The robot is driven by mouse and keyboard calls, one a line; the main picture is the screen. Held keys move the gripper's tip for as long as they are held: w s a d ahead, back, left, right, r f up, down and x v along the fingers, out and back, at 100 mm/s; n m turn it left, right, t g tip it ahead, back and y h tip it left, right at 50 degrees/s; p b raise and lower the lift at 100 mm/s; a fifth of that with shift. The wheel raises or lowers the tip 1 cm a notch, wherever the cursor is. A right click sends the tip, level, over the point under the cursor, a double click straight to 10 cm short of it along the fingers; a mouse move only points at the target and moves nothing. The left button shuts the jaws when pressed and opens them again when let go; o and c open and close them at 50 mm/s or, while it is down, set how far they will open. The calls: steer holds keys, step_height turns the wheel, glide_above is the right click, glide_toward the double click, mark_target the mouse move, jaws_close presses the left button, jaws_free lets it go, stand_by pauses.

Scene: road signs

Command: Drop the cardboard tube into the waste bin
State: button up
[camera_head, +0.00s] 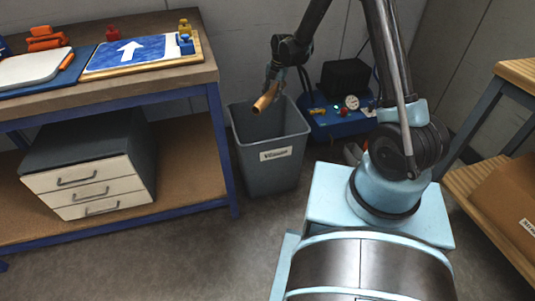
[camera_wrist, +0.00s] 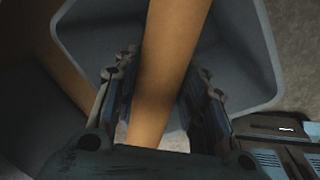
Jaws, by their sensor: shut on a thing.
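The cardboard tube (camera_head: 265,99) is a short brown cylinder, held tilted over the open top of the waste bin. It also shows large in the wrist view (camera_wrist: 168,65), running between both fingers. My gripper (camera_head: 272,82) is shut on the tube, above the bin's mouth. In the wrist view my gripper (camera_wrist: 163,95) has a finger on each side of the tube. The waste bin (camera_head: 270,168) is grey, upright on the floor, with a white label. Its rim and inside show behind the tube in the wrist view (camera_wrist: 245,60). The bin's floor is mostly hidden.
A workbench (camera_head: 150,85) with a blue arrow sign (camera_head: 135,52) and small coloured pieces stands left of the bin. A drawer unit (camera_head: 95,170) sits on its lower shelf. A blue machine with a gauge (camera_head: 340,115) is behind the bin. A shelf with a cardboard box (camera_head: 510,205) stands right.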

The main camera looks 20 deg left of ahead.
steer(key=shift+f, duration=2.8)
steer(key=o, duration=1.2)
steer(key=shift+c, duration=0.2)
steer(key=shift+r, duration=0.15)
steer(key=r, duration=0.3)
steer(key=d+r, duration=0.1)
steer(key=r, duration=0.3)
steer(key=d+r, duration=0.1)
steer(key=r, duration=0.3)
steer(key=shift+s+d+r, duration=0.15)
steer(key=shift+s+r, duration=0.05)
